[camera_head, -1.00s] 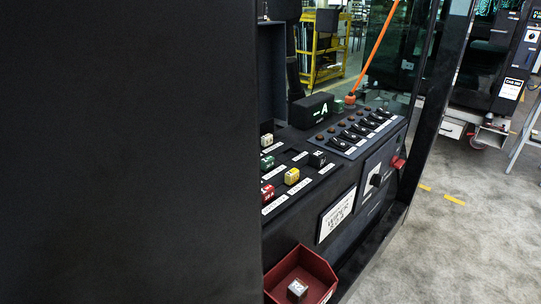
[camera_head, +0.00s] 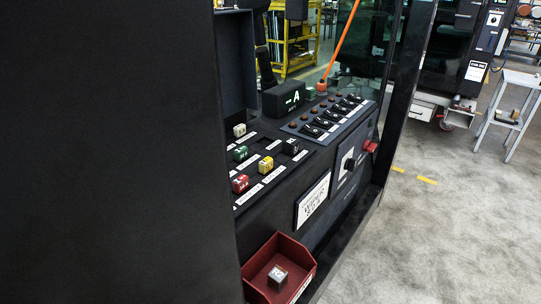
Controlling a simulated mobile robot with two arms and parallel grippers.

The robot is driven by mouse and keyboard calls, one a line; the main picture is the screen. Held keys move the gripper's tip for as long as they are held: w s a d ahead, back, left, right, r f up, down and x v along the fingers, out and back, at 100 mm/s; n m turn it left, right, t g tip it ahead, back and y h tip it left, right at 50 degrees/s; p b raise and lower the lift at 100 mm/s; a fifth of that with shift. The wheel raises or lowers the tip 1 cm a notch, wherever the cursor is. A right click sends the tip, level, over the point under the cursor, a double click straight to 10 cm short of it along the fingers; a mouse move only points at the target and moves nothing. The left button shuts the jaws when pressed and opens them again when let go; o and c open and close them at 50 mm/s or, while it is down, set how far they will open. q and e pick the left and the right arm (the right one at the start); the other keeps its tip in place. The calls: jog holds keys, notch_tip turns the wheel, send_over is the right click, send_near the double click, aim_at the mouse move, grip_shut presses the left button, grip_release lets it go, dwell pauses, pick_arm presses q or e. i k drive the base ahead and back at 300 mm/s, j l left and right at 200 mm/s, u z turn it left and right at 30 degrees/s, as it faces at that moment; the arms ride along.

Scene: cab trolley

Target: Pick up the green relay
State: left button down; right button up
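The green relay (camera_head: 240,153) is a small dark green cube with white markings. It sits on the dark sloped console (camera_head: 271,210), left of centre, behind a red relay (camera_head: 240,183) and in front of a whitish relay (camera_head: 239,130). A yellow relay (camera_head: 266,164) and a black relay (camera_head: 290,147) sit to its right. Neither of my grippers shows in the head view.
A large dark panel (camera_head: 110,150) fills the left side and borders the console. A red bin (camera_head: 302,262) with a grey cube (camera_head: 277,277) in it hangs at the console's front. A black box marked A (camera_head: 291,100) and a switch row (camera_head: 325,119) stand behind.

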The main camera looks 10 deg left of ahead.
aim_at(310, 92)
jog(key=i+l+u, duration=0.1)
jog(key=u, duration=0.3)
jog(key=l+u, duration=0.4)
jog(key=i+l+u, duration=0.1)
jog(key=u, duration=0.3)
jog(key=l+u, duration=0.4)
jog(key=j, duration=0.1)
